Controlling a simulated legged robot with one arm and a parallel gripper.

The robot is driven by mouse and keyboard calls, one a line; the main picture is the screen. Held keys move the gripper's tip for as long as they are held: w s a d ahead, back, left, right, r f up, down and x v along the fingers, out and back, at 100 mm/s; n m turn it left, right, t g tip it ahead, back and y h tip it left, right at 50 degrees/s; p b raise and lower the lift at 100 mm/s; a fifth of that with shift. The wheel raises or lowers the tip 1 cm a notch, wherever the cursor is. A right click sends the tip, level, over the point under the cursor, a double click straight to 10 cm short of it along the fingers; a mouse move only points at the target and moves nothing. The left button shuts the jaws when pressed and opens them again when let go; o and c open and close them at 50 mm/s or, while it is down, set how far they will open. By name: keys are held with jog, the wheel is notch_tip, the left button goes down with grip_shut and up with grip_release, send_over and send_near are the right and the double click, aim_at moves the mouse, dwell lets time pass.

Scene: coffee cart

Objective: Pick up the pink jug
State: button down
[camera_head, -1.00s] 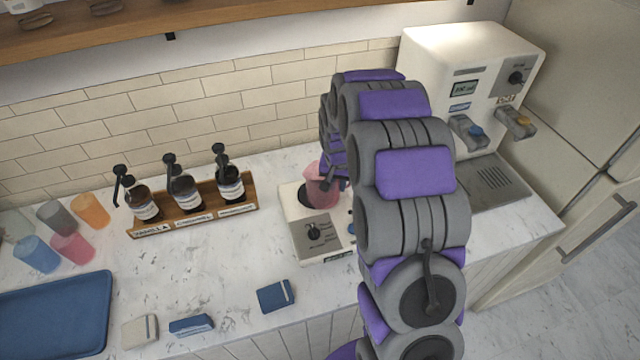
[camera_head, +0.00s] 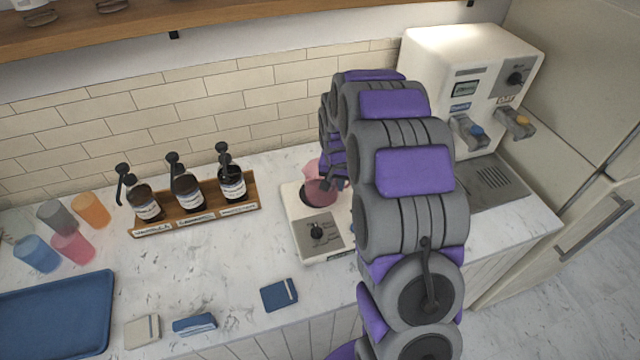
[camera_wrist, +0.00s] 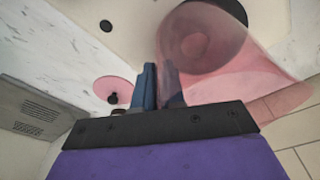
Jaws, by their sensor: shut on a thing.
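The pink jug (camera_head: 318,190) is translucent and stands over the dark round plate of the white appliance on the counter. It fills the right half of the wrist view (camera_wrist: 225,65). My gripper (camera_head: 334,182) is at the jug's right side, partly hidden by my arm. In the wrist view my gripper's blue fingers (camera_wrist: 157,85) are shut on the jug's near edge, one finger seen through the pink wall. I cannot tell whether the jug's base touches the plate.
The white appliance (camera_head: 325,228) has a knob in front. Left of it stands a wooden rack (camera_head: 195,216) with syrup pump bottles. A white dispenser (camera_head: 465,70) stands at right.

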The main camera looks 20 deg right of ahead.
jog(key=shift+w+d+r, duration=0.1)
jog(key=shift+d+r, duration=0.35)
jog(key=shift+d, duration=0.05)
notch_tip(320, 180, up, 3)
jog(key=shift+f+p, duration=0.1)
jog(key=shift+p, duration=0.4)
jog(key=s+d+r+p, duration=0.1)
jog(key=s+d, duration=0.1)
jog(key=s, duration=0.5)
jog(key=s+d+p, duration=0.1)
jog(key=s+d, duration=0.2)
jog(key=s, duration=0.4)
jog(key=w+a+r+n, duration=0.1)
jog(key=w+a+n, duration=0.2)
jog(key=w+a, duration=0.2)
jog(key=w+a+n+y+b, duration=0.1)
jog(key=w+a+n, duration=0.2)
jog(key=a, duration=0.7)
jog(key=shift+w+a+r, duration=0.3)
jog(key=shift+w+r, duration=0.05)
jog(key=shift+w, duration=0.9)
jog(key=shift+a, duration=0.2)
